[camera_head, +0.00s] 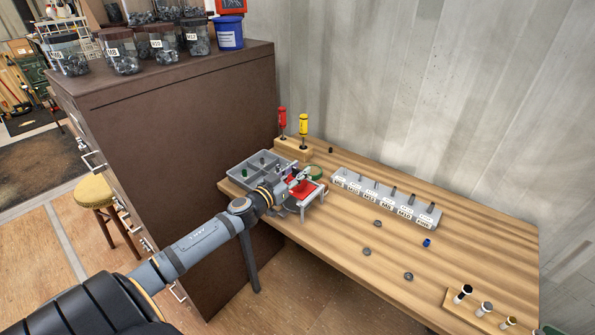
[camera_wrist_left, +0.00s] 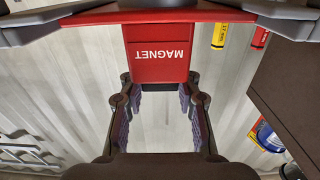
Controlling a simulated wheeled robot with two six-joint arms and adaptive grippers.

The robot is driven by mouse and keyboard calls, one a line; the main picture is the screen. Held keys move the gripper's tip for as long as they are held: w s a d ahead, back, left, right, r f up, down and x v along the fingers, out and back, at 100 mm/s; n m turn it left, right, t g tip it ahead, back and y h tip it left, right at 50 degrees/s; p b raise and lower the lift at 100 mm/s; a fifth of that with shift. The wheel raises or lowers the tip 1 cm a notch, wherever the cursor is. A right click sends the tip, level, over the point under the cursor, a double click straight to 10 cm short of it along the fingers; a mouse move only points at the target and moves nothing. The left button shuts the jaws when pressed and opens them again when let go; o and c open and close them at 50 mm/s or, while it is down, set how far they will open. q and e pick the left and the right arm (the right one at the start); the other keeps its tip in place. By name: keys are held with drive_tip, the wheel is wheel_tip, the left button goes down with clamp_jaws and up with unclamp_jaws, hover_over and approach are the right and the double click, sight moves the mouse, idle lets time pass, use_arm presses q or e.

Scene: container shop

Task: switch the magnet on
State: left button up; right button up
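The red magnet (camera_head: 304,187) is part of a small grey stand (camera_head: 313,196) at the left end of the wooden bench. In the left wrist view its red block (camera_wrist_left: 157,58) carries the word MAGNET, upside down. My left gripper (camera_head: 296,180) is at the magnet, partly covering it in the head view. In the left wrist view the left gripper (camera_wrist_left: 158,100) has its two fingers spread, with nothing between the pads. Its fingertips are close to the red block's lower edge; I cannot tell whether they touch. No switch position can be read. My right gripper is not in view.
A grey compartment tray (camera_head: 250,172) is beside the stand. Red (camera_head: 282,118) and yellow (camera_head: 303,124) screwdrivers stand upright behind. A labelled bolt rack (camera_head: 385,200) is to the right. Several small nuts lie on the bench (camera_head: 330,235). A tall brown cabinet (camera_head: 170,150) stands left.

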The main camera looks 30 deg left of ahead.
use_arm(q)
drive_tip(key=c, duration=0.3)
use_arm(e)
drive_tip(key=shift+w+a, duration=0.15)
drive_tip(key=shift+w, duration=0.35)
